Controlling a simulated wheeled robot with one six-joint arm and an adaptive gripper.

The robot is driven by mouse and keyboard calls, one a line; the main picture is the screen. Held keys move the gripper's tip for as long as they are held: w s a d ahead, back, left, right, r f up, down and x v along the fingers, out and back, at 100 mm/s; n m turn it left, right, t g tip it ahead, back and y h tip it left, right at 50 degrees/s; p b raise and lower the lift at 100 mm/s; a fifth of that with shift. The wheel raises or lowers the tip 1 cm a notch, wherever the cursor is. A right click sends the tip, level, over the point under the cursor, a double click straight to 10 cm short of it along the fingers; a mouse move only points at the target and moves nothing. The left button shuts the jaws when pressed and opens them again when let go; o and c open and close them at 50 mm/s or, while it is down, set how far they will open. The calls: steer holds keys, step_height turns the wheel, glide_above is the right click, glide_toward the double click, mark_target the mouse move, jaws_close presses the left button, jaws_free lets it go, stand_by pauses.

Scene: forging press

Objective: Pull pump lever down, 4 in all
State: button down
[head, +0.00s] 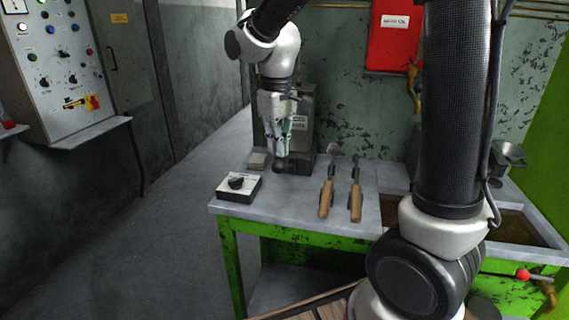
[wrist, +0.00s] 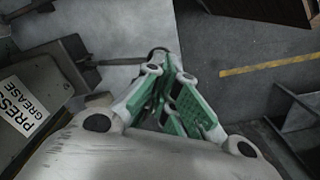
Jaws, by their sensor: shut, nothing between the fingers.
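The grey pump box (head: 304,122) with a white label stands at the back left of the bench. In the wrist view its label reads "PRESS GREASE", and the box (wrist: 50,75) is at the left. My gripper (head: 281,156) points down in front of the box, its green-padded fingers closed together and empty. A dark round knob (head: 279,166) shows right at the fingertips; it looks like the end of the pump lever, but I cannot tell if they touch. The rest of the lever is mostly hidden by my gripper. The wrist view shows the closed fingers (wrist: 168,75) in the middle.
A small box with a black rotary knob (head: 239,187) sits at the bench's front left corner. Two wooden-handled tools (head: 340,190) lie right of the pump. A red cabinet (head: 394,35) hangs on the wall. A control panel (head: 62,60) is at left. The floor left of the bench is clear.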

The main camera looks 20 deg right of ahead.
mark_target(276, 167)
steer(key=shift+f, duration=0.1)
steer(key=shift+s+a+f, duration=0.15)
steer(key=shift+s+f, duration=0.1)
steer(key=shift+f, duration=1.05)
steer(key=shift+s+a+f, duration=0.2)
steer(key=shift+f, duration=1.15)
steer(key=shift+s+a+f, duration=0.15)
steer(key=shift+s+f, duration=0.1)
steer(key=shift+f, duration=1.05)
steer(key=shift+s+f, duration=0.15)
steer(key=shift+f, duration=1.25)
steer(key=shift+w+d+r, duration=0.15)
steer(key=shift+w+r, duration=0.15)
steer(key=shift+r, duration=1.5)
steer(key=shift+w+d+r, duration=0.2)
steer(key=shift+w+r, duration=0.05)
steer(key=shift+r, duration=1.6)
steer(key=shift+w+d+r, duration=0.15)
steer(key=shift+w+r, duration=0.15)
steer(key=shift+r, duration=1.5)
steer(key=shift+f, duration=0.1)
steer(key=shift+s+a+f, duration=0.15)
steer(key=shift+s+f, duration=0.1)
steer(key=shift+f, duration=1.05)
steer(key=shift+s+a+f, duration=0.2)
steer(key=shift+f, duration=1.15)
steer(key=shift+s+a+f, duration=0.15)
steer(key=shift+s+f, duration=0.1)
steer(key=shift+f, duration=1.05)
